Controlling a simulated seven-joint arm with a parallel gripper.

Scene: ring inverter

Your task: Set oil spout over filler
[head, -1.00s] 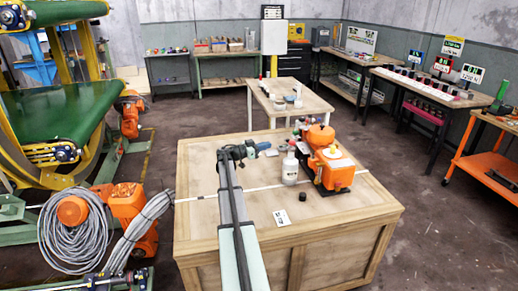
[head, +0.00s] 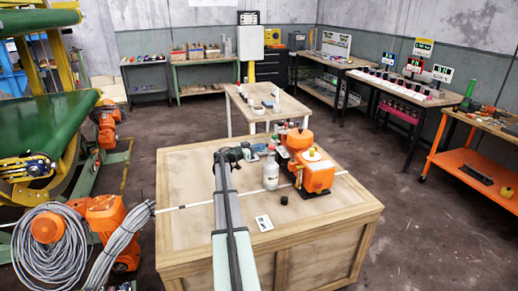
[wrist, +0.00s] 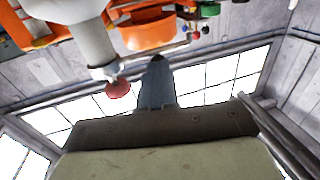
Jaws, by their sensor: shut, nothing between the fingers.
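The oil bottle (head: 271,172), pale with a red tip, stands upright on the crate-like wooden table. In the wrist view the bottle (wrist: 92,45) appears upside down, its red tip (wrist: 118,88) left of my fingers. The orange machine (head: 316,177) stands to the right of the bottle, with a white disc and yellow knob (head: 313,154) on top. I cannot make out which part is the filler opening. My gripper (head: 240,153) is left of the bottle and apart from it. In the wrist view its fingers (wrist: 157,65) are shut and empty.
A small black cap-like piece (head: 284,199) and a white card (head: 264,222) lie in front of the bottle and machine. The wooden tabletop (head: 187,178) is clear on the left. A smaller table (head: 240,105) stands behind.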

